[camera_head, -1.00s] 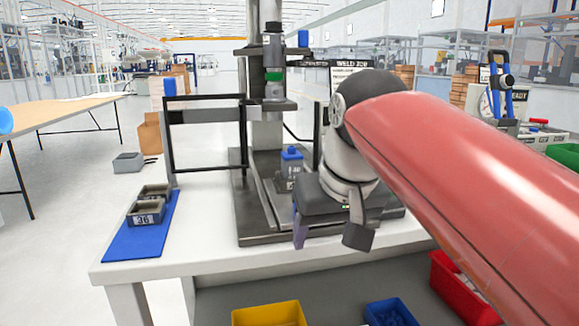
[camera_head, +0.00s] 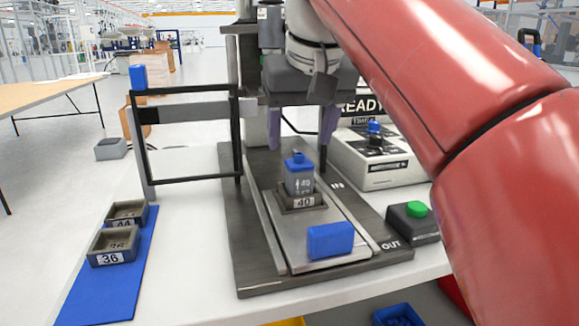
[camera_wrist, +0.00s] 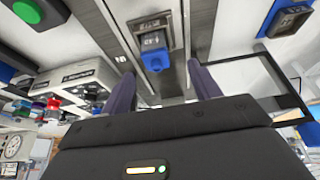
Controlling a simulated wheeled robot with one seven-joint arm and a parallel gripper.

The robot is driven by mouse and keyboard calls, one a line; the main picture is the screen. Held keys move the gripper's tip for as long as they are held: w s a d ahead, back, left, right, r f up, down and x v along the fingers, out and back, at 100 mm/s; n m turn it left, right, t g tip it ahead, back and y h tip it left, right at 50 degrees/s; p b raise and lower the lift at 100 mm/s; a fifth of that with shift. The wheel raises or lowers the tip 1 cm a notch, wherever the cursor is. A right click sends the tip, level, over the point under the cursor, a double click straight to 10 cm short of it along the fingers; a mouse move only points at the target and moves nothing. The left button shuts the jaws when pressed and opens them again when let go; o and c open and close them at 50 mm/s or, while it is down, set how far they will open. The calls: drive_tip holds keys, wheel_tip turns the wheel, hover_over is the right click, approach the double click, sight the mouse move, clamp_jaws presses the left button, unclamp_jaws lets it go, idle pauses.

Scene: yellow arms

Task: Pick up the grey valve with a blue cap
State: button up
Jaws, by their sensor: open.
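The grey valve with a blue cap (camera_head: 299,178) stands upright in a dark holder (camera_head: 304,203) labelled 40 on the sliding plate of the press-like fixture. My gripper (camera_head: 300,138) is above and slightly behind it, fingers pointing down, open and empty. In the wrist view, the valve (camera_wrist: 153,45) with its blue cap shows beyond the fingertips, between the two purple fingers (camera_wrist: 163,78). The gripper and the valve are apart.
A blue block (camera_head: 330,240) lies at the plate's front. A black frame (camera_head: 190,180) stands left of the fixture. Small trays 44 (camera_head: 127,213) and 36 (camera_head: 113,244) sit on a blue mat (camera_head: 95,298). A green-button box (camera_head: 412,222) and a white READY machine (camera_head: 380,165) are right.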

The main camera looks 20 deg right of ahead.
sight(301, 155)
drive_tip(key=shift+w+f, duration=0.35)
drive_tip(key=shift+w, duration=0.25)
drive_tip(key=x, duration=0.2)
drive_tip(key=b+x, duration=0.1)
drive_tip(key=x, duration=0.3)
drive_tip(key=shift+w+d+f+b, duration=0.1)
drive_tip(key=shift+d+f+b, duration=0.25)
drive_tip(key=shift+d, duration=0.05)
drive_tip(key=shift+c, duration=0.4)
drive_tip(key=c, duration=1)
wheel_tip(301, 155, up, 10)
drive_tip(key=shift+p, duration=0.95)
